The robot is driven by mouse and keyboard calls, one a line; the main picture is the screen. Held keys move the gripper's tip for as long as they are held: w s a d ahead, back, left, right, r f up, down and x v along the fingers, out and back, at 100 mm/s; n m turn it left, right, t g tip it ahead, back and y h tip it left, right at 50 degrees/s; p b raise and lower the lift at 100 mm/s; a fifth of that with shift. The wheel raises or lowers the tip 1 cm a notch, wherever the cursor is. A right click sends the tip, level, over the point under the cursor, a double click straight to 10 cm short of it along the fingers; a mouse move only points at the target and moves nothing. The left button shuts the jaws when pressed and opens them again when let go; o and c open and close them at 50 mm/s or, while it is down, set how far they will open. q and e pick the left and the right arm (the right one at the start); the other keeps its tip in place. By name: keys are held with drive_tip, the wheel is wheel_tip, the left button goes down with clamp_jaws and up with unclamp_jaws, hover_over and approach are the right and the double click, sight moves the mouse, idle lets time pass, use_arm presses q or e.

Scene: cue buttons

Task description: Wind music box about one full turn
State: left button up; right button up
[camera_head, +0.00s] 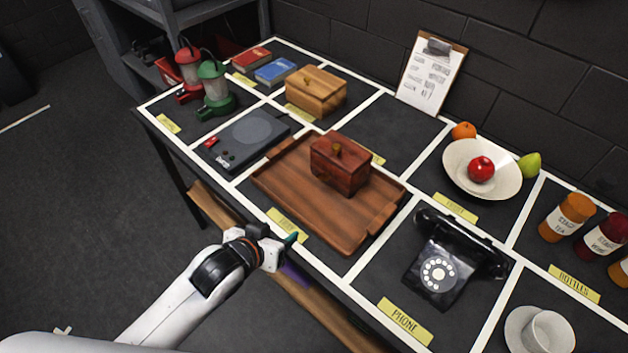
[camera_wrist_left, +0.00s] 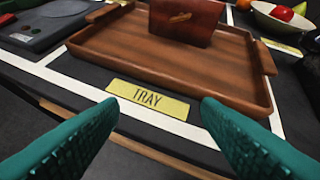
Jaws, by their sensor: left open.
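A dark red-brown box (camera_head: 341,166) with a small brass knob on its lid stands on a wooden tray (camera_head: 290,185). In the left wrist view the box (camera_wrist_left: 187,20) shows a small brass piece on its near face. A lighter wooden box (camera_head: 316,93) with a small handle sits in a cell further back. I cannot tell for certain which one is the music box. My left gripper (camera_head: 288,242) is at the table's front edge, short of the tray. Its teal fingers (camera_wrist_left: 155,112) are open and empty, with the tray label beyond them. My right gripper is not in view.
A black phone (camera_head: 450,260) stands right of the tray, and a dark flat device (camera_head: 243,138) left of it. Red and green lanterns (camera_head: 213,90) stand at the back left. A fruit bowl (camera_head: 455,165) is behind the phone. The cell behind the red-brown box is empty.

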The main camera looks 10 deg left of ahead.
use_arm(q)
drive_tip(key=w+d+r+m+t+h, duration=0.1)
drive_tip(key=w+d+r+t+h, duration=0.15)
drive_tip(key=w+h, duration=0.2)
drive_tip(key=g+h, duration=0.2)
approach(322, 177)
drive_tip(key=x, duration=0.7)
drive_tip(key=shift+w+d, duration=0.1)
drive_tip(key=shift+d, duration=0.05)
